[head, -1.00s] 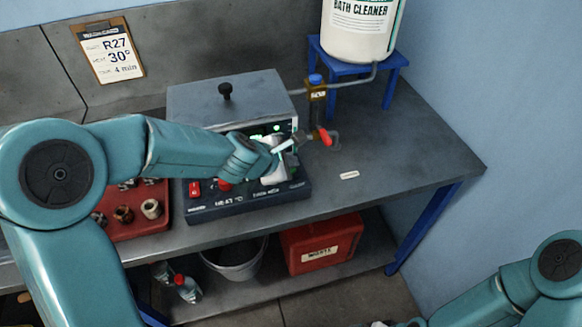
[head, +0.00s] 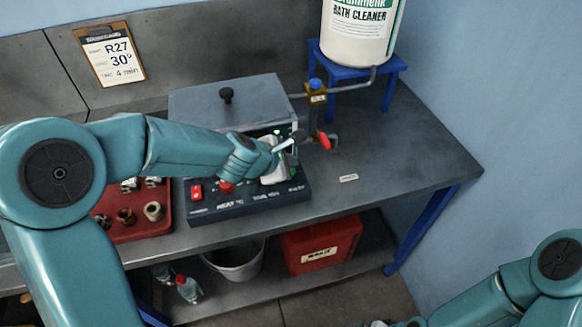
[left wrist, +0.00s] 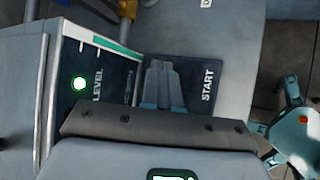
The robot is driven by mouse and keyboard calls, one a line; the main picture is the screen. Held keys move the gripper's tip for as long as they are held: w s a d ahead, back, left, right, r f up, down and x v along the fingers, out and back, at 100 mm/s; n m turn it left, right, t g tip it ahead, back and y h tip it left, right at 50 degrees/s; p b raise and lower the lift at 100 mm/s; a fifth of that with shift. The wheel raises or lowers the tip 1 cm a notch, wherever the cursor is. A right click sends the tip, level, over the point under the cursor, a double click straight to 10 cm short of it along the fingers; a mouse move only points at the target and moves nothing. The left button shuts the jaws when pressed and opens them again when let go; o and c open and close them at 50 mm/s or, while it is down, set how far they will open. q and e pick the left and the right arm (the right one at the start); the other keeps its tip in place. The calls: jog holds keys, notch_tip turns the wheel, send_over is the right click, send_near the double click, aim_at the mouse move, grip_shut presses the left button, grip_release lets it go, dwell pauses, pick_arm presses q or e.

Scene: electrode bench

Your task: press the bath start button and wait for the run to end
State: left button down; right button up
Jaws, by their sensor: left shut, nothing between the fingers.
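The bath (head: 185,105) is a grey box with a lid and black knob, and a dark control panel (head: 240,205) along its front. My left gripper (head: 284,150) is shut and empty, over the right part of this panel. In the left wrist view its closed fingertips (left wrist: 163,70) lie over the dark panel beside the START label (left wrist: 208,84). The start button itself is hidden behind the fingers, so I cannot tell whether they touch it. A green light (left wrist: 79,84) glows by the LEVEL label. Only a sliver of my right gripper (head: 380,323) shows at the bottom edge.
A red tray (head: 130,228) with small parts sits left of the panel. The bench's right end is mostly clear.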

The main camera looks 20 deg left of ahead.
pick_arm(q)
notch_tip(320, 180, up, 5)
jog(key=p, duration=0.5)
dwell(0.4)
dwell(0.4)
